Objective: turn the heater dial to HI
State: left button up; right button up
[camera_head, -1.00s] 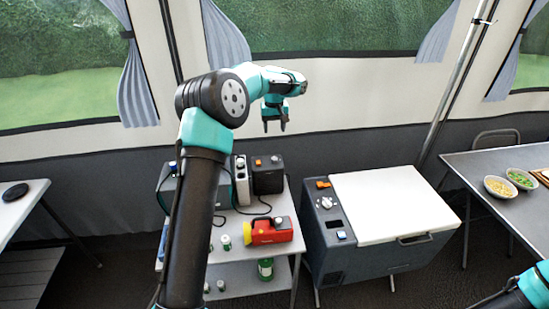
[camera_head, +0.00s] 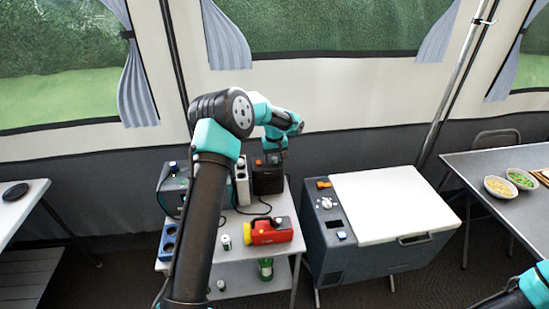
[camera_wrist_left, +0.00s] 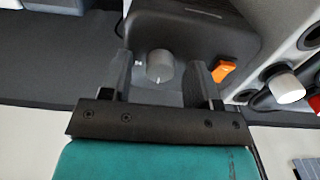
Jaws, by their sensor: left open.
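The heater looks to be the black box (camera_head: 268,181) at the back of the small shelf table. In the left wrist view its grey dial (camera_wrist_left: 160,66) shows a small white mark at its lower edge, beside an orange switch (camera_wrist_left: 224,71). Small white lettering is near the dial, too small to read. My left gripper (camera_head: 274,152) is over the top of the heater. In the left wrist view its open fingers (camera_wrist_left: 162,75) lie on either side of the dial, with gaps visible. My right gripper is out of frame; only part of that arm shows at lower right.
A white power strip (camera_head: 242,183) stands left of the heater. A red and yellow lantern (camera_head: 268,232) lies in front of it. A cooler (camera_head: 385,205) with its own knob stands to the right. Bowls sit on the far right table (camera_head: 480,163).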

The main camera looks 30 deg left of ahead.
pick_arm(q)
jog(key=c, duration=0.9)
jog(key=shift+c, duration=0.2)
jog(key=m, duration=1.3)
jog(key=shift+m, duration=0.4)
dwell(0.4)
jog(key=o, duration=0.9)
